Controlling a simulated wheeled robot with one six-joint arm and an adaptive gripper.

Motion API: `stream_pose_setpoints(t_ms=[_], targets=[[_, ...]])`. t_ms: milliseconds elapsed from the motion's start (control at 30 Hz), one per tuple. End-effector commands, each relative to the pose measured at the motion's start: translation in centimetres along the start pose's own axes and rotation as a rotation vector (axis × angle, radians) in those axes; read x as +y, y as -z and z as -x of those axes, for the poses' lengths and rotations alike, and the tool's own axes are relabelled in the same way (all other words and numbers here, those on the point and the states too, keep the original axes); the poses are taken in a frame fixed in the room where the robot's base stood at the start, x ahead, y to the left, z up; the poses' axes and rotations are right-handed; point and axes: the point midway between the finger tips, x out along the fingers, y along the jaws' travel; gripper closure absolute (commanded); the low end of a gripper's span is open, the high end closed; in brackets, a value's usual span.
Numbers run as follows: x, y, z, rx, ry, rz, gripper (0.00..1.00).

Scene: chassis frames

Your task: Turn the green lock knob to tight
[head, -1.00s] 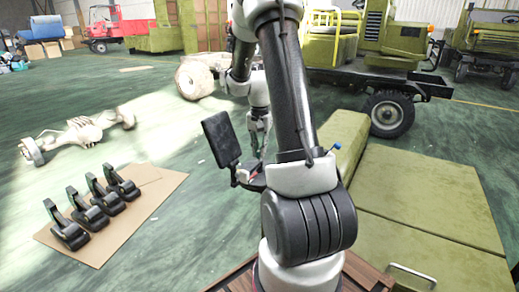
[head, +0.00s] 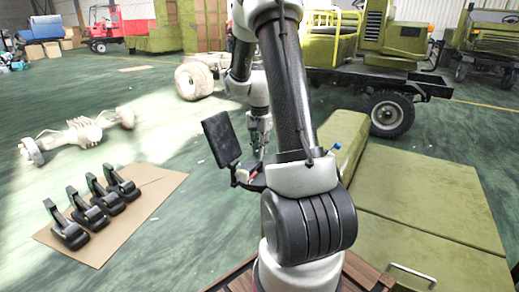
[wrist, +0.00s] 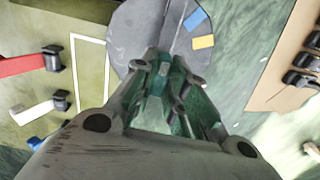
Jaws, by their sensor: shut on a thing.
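In the wrist view my gripper (wrist: 160,70) reaches down over a grey round plate (wrist: 128,35). Its fingers are shut on the green lock knob (wrist: 158,84), most of which they cover. A blue mark (wrist: 195,19) and a yellow mark (wrist: 203,42) lie on the plate, to the right of the fingers. In the head view my gripper (head: 260,148) is small, beside a dark upright panel (head: 221,139). The knob cannot be made out there.
A red bar (wrist: 22,65) and a white bar (wrist: 33,111) lie left of the plate in the wrist view. In the head view, several black clamp-like parts (head: 88,211) stand on cardboard (head: 150,190) at left.

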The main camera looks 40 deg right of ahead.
Motion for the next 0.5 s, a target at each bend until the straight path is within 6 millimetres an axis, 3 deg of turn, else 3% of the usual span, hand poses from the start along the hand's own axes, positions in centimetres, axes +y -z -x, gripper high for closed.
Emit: stream_pose_setpoints(t_ms=[67,100,200,500], targets=[[-0.05,0.02,0.05,0.001,0.002,-0.003,1.00],[-0.05,0.02,0.05,0.001,0.002,-0.003,0.80],[-0.04,0.02,0.04,0.000,0.001,-0.002,0.64],[-0.02,0.01,0.10,0.000,0.001,0.000,0.64]])
